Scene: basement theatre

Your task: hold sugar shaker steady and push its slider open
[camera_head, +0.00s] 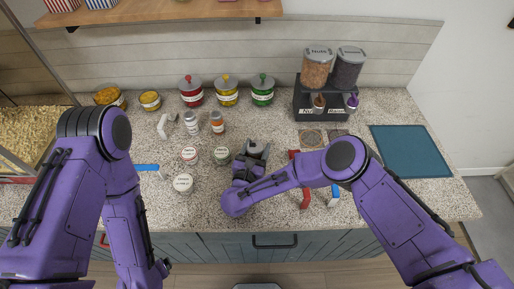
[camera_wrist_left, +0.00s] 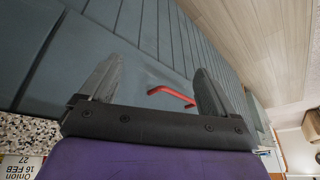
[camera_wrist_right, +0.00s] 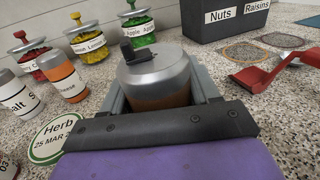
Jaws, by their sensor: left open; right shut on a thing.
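The sugar shaker (camera_wrist_right: 158,72) has a rounded metal lid, a small black slider (camera_wrist_right: 137,51) on top and a brownish body. It stands upright between the fingers of my right gripper (camera_wrist_right: 160,88), which is shut on it. In the head view the shaker (camera_head: 257,149) is on the counter, partly hidden by my right gripper (camera_head: 248,165). My left gripper (camera_wrist_left: 158,66) is open and empty, low in front of the drawer fronts, with a red handle (camera_wrist_left: 171,96) beyond its fingers. The slider's exact position is hard to tell.
On the speckled counter (camera_head: 380,189), labelled jars (camera_head: 183,183) and spice shakers (camera_head: 191,122) stand left of the sugar shaker. Lidded topping jars (camera_head: 227,91) and a nuts-and-raisins dispenser (camera_head: 321,103) are behind. A red scoop (camera_wrist_right: 262,77) lies to the right.

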